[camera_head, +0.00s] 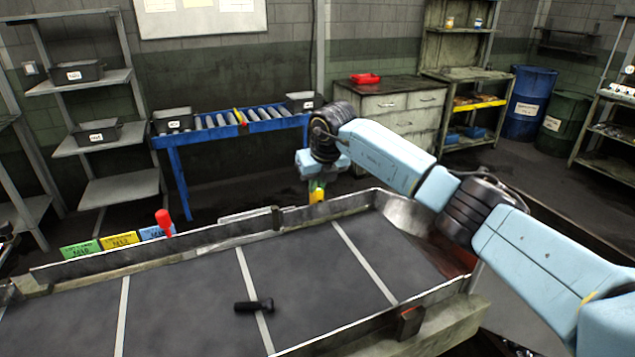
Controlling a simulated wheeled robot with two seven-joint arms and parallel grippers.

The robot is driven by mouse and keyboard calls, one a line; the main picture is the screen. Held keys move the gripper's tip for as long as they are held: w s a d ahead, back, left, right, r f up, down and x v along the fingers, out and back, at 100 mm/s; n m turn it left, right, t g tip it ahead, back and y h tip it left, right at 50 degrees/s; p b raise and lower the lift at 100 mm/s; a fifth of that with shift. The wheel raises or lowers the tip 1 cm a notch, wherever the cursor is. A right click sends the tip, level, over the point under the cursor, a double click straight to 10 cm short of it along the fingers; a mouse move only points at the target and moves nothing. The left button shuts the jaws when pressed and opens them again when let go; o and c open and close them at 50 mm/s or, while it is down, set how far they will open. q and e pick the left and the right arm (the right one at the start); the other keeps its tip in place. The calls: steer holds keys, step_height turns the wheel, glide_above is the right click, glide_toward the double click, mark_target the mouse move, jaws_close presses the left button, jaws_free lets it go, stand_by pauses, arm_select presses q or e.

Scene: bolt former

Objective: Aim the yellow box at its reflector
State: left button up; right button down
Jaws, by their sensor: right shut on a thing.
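The yellow box (317,195) is small and sits at the far rim of the long dark tray. My right gripper (316,184) reaches down to it from above and is shut on it; the fingers are small and partly hidden by the wrist. I cannot tell which way the box's face points. A dark block with a reddish face (408,321) is on the tray's near rim, to the right; it may be the reflector, but I cannot tell for sure. My left gripper is not in view.
The tray (190,290) has pale cross stripes, and a black bolt (254,306) lies in it. A red-topped post (164,221) and green, yellow and blue labelled cards (119,240) stand along the far rim. A blue roller conveyor (235,125) is behind.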

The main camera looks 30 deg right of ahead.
stand_by(0.3)
steer(key=c, duration=1.5)
jaws_free()
steer(key=shift+c, duration=0.2)
steer(key=b+v, duration=0.1)
steer(key=v, duration=1.2)
steer(key=shift+r, duration=0.2)
steer(key=shift+s, duration=0.1)
